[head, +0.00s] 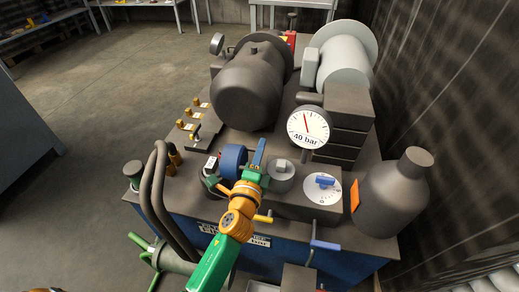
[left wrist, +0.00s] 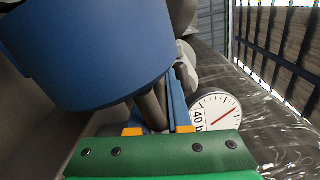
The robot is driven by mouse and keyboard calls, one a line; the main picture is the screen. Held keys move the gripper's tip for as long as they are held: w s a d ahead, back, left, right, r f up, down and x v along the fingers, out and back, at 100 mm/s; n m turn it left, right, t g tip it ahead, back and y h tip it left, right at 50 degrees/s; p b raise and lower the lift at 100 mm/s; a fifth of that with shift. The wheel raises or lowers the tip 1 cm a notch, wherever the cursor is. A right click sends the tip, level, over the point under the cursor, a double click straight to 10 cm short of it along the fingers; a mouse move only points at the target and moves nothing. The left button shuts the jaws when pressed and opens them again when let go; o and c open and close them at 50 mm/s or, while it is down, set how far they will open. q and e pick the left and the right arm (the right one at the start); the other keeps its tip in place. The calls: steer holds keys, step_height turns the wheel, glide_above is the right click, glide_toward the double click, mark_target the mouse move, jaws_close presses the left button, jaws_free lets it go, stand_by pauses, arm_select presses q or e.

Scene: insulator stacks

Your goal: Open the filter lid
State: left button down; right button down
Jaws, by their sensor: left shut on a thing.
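My left gripper (head: 250,178), green and orange, reaches over the machine's front edge. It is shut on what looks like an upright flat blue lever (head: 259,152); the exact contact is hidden. In the left wrist view the blue strip (left wrist: 179,100) rises by the right fingertip, with dark bars beside it. A blue round part (head: 233,160) stands just left of the gripper and fills the upper left of the left wrist view (left wrist: 85,50). A grey round housing (head: 280,174) with a small knob stands to the right. I cannot tell which part is the filter lid. My right gripper is not in view.
A gauge (head: 307,128) marked 40 bar stands behind the grey housing. A white dial with a blue knob (head: 325,182) and a grey bottle (head: 397,194) are at the right. Thick hoses (head: 155,190) curve at the left. A large motor (head: 250,88) fills the back.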

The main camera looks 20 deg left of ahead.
arm_select(q)
steer(key=c, duration=0.9)
jaws_free()
steer(key=s, duration=0.7)
steer(key=shift+d, duration=0.2)
steer(key=shift+f, duration=0.1)
